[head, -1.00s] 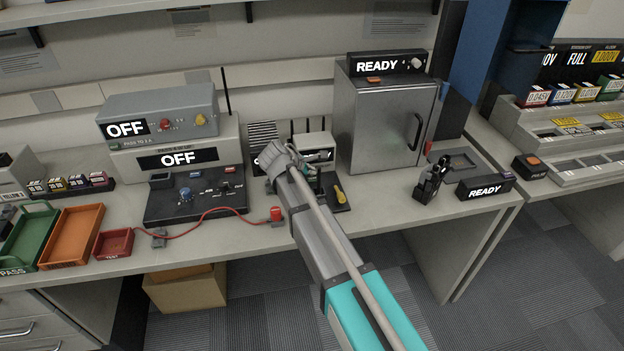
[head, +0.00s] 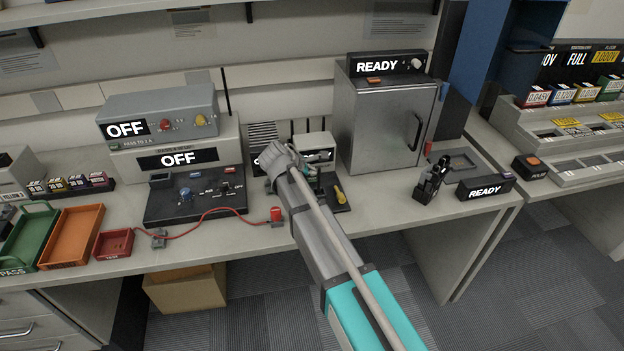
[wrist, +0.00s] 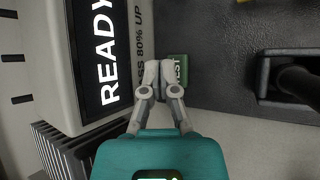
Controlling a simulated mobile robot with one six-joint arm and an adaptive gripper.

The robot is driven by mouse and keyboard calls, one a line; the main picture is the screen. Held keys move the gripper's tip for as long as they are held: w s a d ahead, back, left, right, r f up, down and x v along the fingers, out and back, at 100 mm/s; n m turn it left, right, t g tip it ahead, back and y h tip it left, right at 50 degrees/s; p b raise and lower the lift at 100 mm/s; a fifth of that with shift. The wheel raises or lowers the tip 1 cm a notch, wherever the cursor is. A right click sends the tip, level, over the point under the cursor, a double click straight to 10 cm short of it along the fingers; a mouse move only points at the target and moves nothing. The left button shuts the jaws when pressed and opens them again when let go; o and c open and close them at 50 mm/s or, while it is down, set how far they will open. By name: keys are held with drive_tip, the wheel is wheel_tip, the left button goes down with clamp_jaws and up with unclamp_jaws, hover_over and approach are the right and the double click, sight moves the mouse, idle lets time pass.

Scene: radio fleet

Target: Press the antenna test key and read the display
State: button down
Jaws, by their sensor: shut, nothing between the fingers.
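In the wrist view a green key (wrist: 179,76) lettered TEST sits at the edge of a dark base. My gripper (wrist: 160,68) is shut and empty, with its fingertips over the key's left part. I cannot tell whether they touch it or how far the key is down. Beside it, a light grey unit has a dark display (wrist: 101,52) reading READY. The unit is marked 80% UP. In the head view this grey unit (head: 316,141) is partly behind my arm, which hides the key and my fingertips.
The dark base (wrist: 225,60) has a recess with a black part (wrist: 300,84) at right in the wrist view. A finned block (wrist: 62,148) is at lower left. In the head view a steel cabinet (head: 375,125) stands to the right and a dark control panel (head: 195,205) to the left.

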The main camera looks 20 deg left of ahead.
sight(311, 179)
drive_tip(key=shift+f, duration=0.2)
drive_tip(key=shift+f+b, duration=0.25)
drive_tip(key=shift+b, duration=0.2)
drive_tip(key=shift+f+b, duration=0.3)
drive_tip(key=shift+b, duration=0.05)
idle(0.8)
drive_tip(key=shift+r, duration=0.15)
drive_tip(key=shift+r+p, duration=0.65)
drive_tip(key=shift+p, duration=0.2)
drive_tip(key=shift+r, duration=0.1)
drive_tip(key=shift+r+p, duration=2.4)
drive_tip(key=shift+p, duration=0.1)
